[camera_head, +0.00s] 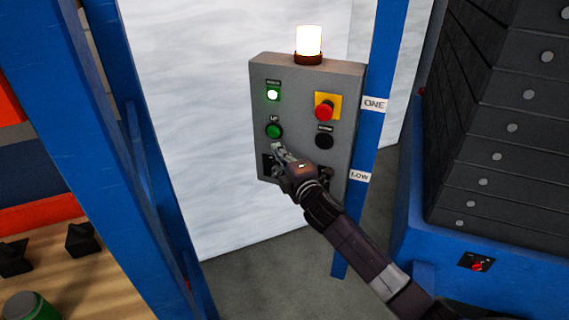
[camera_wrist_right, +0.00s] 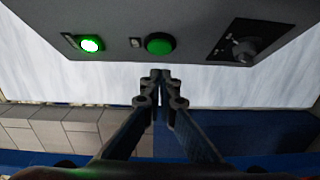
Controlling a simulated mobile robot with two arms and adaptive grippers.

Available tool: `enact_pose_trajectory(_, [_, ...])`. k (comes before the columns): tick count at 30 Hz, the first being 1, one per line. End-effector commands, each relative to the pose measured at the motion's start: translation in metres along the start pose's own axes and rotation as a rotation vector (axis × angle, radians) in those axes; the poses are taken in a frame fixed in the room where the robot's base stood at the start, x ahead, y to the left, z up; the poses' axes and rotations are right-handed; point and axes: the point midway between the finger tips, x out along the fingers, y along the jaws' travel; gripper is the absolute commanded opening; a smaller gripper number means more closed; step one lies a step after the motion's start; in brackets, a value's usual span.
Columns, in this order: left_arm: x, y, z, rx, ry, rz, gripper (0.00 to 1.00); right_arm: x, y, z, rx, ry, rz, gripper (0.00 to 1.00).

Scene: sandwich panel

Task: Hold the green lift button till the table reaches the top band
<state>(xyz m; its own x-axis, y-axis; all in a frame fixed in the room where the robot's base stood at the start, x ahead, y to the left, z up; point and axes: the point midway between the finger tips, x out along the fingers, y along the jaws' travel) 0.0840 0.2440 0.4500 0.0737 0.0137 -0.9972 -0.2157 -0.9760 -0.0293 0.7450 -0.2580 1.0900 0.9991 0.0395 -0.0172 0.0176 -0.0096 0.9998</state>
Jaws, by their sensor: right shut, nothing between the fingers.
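The green lift button (camera_head: 274,131) sits on a grey control box (camera_head: 302,84), under a lit green lamp (camera_head: 273,94). My right gripper (camera_head: 279,149) is shut and empty, its fingertips just below the button in the head view. In the right wrist view the green button (camera_wrist_right: 159,45) shows uncovered beyond the closed fingertips (camera_wrist_right: 160,74); I see no clear contact. A blue post beside the box carries a label ending in "ONE" (camera_head: 373,104) and a "LOW" label (camera_head: 360,176). I cannot tell which surface is the lift table. My left gripper is not in view.
The box also bears a red stop button (camera_head: 324,110) on yellow, a black button (camera_head: 324,140) and a selector switch (camera_wrist_right: 245,45). A lit beacon (camera_head: 308,42) tops it. A dark panel stack (camera_head: 500,160) stands right; blue posts (camera_head: 125,140) stand left.

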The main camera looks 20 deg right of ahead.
Motion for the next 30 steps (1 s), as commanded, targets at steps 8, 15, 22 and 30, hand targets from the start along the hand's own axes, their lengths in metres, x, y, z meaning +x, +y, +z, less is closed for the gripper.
enact_pose_trajectory(8, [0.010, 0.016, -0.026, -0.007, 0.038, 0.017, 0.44, -0.037, -0.002, -0.001, 0.001, 0.002, 0.000, 0.00])
enact_pose_trajectory(15, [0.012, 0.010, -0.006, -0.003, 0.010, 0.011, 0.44, -0.050, 0.000, -0.002, 0.002, 0.002, 0.000, 0.00])
enact_pose_trajectory(22, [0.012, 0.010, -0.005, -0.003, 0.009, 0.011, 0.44, -0.051, 0.000, -0.002, 0.002, 0.003, 0.001, 0.00])
enact_pose_trajectory(30, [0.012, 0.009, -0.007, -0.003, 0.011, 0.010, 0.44, -0.051, 0.000, -0.002, 0.002, 0.003, 0.001, 0.00])
